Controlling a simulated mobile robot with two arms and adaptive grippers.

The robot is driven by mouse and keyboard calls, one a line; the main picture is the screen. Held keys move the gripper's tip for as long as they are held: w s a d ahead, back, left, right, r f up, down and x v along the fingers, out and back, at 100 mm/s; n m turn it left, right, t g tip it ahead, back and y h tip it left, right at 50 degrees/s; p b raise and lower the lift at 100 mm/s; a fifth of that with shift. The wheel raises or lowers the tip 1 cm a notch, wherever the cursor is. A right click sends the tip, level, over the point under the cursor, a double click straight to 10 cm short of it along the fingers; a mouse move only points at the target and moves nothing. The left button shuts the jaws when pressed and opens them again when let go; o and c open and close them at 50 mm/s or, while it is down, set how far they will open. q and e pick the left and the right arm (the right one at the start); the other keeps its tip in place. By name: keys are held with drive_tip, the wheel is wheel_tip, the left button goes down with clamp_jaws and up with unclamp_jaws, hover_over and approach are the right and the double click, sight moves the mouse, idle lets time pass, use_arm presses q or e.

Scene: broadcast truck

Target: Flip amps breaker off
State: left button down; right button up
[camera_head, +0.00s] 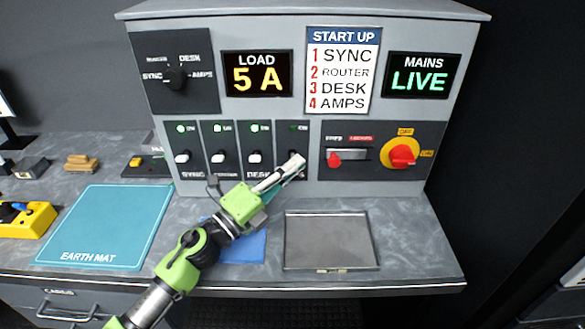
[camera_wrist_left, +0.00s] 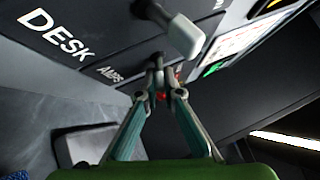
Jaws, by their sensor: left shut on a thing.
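The breaker panel holds a row of white-levered breakers, with the amps breaker (camera_head: 293,129) at the right end. Its lamp is dim, while the other breakers' lamps glow green. My left gripper (camera_head: 297,164) is at the amps breaker and covers its lever in the head view. The load display (camera_head: 257,74) reads 5 A. My right gripper is out of view.
A rotary selector (camera_head: 176,77) is at upper left. The mains display (camera_head: 418,81) reads LIVE. A red lever switch (camera_head: 347,156) and red rotary switch (camera_head: 402,155) sit right of the breakers. A metal tray (camera_head: 330,264) and earth mat (camera_head: 102,226) lie on the counter.

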use_arm(q)
drive_tip(key=c, duration=2.4)
unclamp_jaws()
drive_tip(key=shift+f, duration=0.1)
drive_tip(key=shift+c, duration=0.2)
drive_tip(key=v, duration=1.2)
